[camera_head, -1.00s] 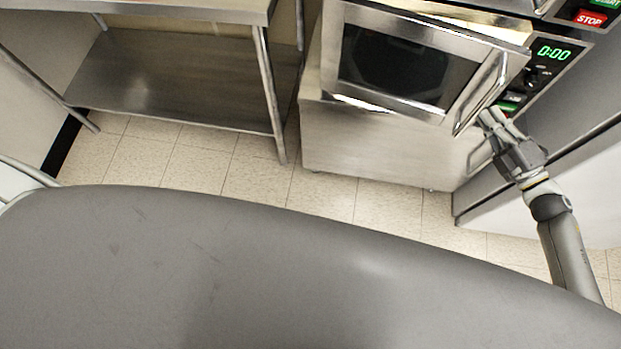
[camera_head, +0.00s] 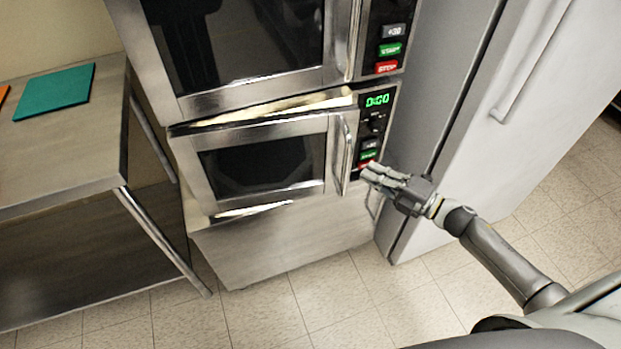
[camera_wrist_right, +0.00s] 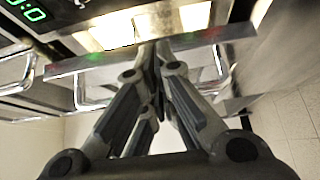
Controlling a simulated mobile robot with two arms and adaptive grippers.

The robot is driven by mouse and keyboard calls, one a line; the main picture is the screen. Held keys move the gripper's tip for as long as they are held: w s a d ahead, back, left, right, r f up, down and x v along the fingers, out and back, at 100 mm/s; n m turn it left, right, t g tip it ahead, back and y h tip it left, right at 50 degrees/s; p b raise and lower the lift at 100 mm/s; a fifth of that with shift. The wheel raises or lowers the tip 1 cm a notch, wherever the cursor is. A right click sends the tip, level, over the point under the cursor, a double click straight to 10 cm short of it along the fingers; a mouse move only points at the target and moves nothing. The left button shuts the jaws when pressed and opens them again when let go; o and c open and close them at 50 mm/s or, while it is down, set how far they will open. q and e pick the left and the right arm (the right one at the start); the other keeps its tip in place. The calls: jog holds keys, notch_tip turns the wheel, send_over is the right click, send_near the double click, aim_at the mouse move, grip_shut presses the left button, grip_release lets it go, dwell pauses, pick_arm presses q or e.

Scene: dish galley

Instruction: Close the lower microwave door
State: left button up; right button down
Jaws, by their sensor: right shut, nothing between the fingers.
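The lower microwave door (camera_head: 268,160) is silver with a dark window. It stands slightly ajar, with a lit gap along its top edge and another bright strip below it. Its upright handle (camera_head: 344,157) is on the right side, beside the control panel (camera_head: 374,125) with green digits. My right gripper (camera_head: 366,174) is shut and empty, just right of the handle's lower end. In the right wrist view its fingertips (camera_wrist_right: 158,48) meet near a metal edge; I cannot tell whether they touch it. My left gripper is not in view.
An upper microwave (camera_head: 245,45) sits directly above. A steel table (camera_head: 60,150) with a teal board (camera_head: 56,92) stands at the left. A tall grey cabinet or fridge (camera_head: 490,120) stands close on the right. The tiled floor (camera_head: 300,300) in front is clear.

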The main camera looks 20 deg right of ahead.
jog(key=v, duration=0.8)
jog(key=m+t+h+p, duration=0.3)
jog(key=m+h+p, duration=0.8)
jog(key=m, duration=1.3)
send_near(348, 164)
jog(key=w+p, duration=0.1)
jog(key=w, duration=0.1)
jog(key=w+y+p, duration=0.1)
jog(key=w, duration=0.2)
jog(key=w+y+p, duration=0.1)
jog(key=w+p, duration=0.1)
jog(key=shift+w+d+f, duration=0.15)
jog(key=shift+d+f, duration=0.1)
jog(key=shift+f, duration=0.05)
